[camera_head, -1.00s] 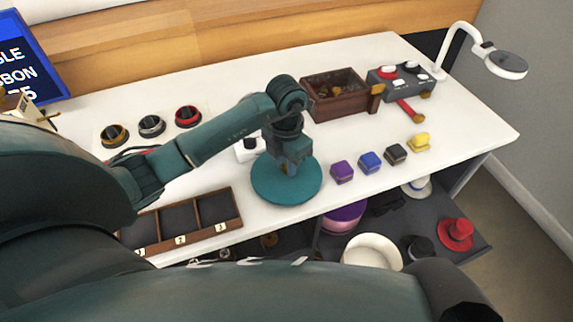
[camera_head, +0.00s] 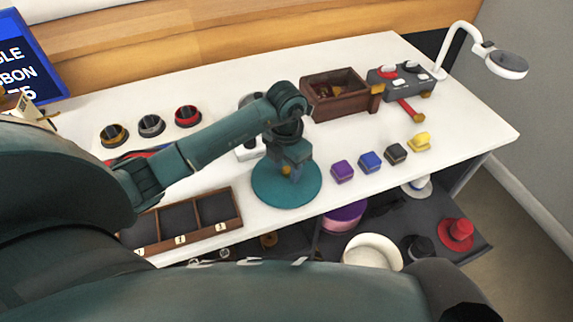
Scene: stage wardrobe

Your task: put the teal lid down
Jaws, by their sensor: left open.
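The teal lid (camera_head: 268,195) is a flat round disc near the front edge of the white table (camera_head: 345,213). It appears to lie flat on the table, though any small gap beneath it is hard to tell. My left gripper (camera_head: 290,172) points down over the middle of the lid and is open. Its fingertips are small and partly merge with the lid, so whether they touch its knob cannot be told. My right gripper is not in view.
Small purple (camera_head: 342,171), blue, black and yellow boxes stand right of the lid. A three-part wooden tray (camera_head: 242,224) is close on its left. A brown wooden box (camera_head: 333,105) stands behind. Hats lie on a lower shelf (camera_head: 395,223).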

